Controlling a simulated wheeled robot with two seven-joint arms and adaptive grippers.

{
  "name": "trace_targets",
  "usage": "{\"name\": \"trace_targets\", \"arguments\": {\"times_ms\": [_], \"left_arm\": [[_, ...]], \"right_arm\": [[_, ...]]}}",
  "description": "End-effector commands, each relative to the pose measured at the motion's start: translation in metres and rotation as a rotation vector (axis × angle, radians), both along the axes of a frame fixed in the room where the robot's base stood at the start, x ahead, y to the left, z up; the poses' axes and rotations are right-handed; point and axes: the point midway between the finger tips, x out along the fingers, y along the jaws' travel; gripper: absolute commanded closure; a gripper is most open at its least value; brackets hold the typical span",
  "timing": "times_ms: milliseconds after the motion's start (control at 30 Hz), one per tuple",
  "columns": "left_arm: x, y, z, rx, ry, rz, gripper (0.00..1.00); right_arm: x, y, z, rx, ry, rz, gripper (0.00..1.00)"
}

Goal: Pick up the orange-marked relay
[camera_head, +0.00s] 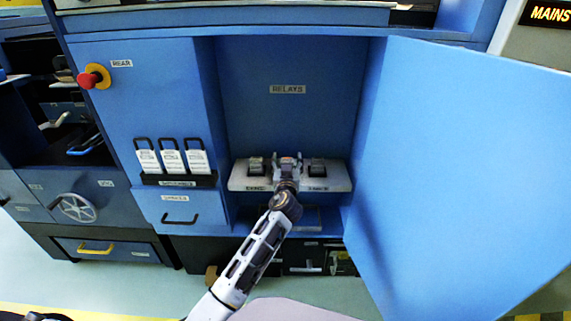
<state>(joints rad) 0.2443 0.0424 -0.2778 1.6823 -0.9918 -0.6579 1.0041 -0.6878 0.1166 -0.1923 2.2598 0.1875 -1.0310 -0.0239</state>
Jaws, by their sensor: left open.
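The relays stand in a row on a light grey shelf (240,181) inside the open blue cabinet. A dark relay (256,166) is at the left and another dark relay (317,168) is at the right. Between them a relay with an orange-red mark (288,160) shows just beyond my left gripper. My left gripper (286,165) is open at this middle relay and hides most of it. I cannot tell whether its fingers touch the relay. My right gripper is not in view.
A large blue door (455,170) stands open on the right. The cabinet wall beside the opening carries white labelled blocks with black handles (171,160) and a red knob (90,78). A drawer (180,212) is below them. The space above the relays is clear.

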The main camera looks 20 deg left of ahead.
Motion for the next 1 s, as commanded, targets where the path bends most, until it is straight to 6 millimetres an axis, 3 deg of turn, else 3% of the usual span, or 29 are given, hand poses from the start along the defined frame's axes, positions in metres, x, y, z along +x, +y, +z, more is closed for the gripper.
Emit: {"name": "trace_targets", "arguments": {"times_ms": [533, 900, 1000], "left_arm": [[0.000, -0.001, 0.000, 0.000, 0.000, 0.000, 0.35], [0.000, -0.001, 0.000, 0.000, 0.000, 0.000, 0.83], [0.000, -0.001, 0.001, 0.000, -0.001, 0.000, 0.86]], "right_arm": [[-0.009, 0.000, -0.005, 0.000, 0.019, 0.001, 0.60], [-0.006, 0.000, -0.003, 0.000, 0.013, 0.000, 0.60], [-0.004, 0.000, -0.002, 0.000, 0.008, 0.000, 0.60]]}}
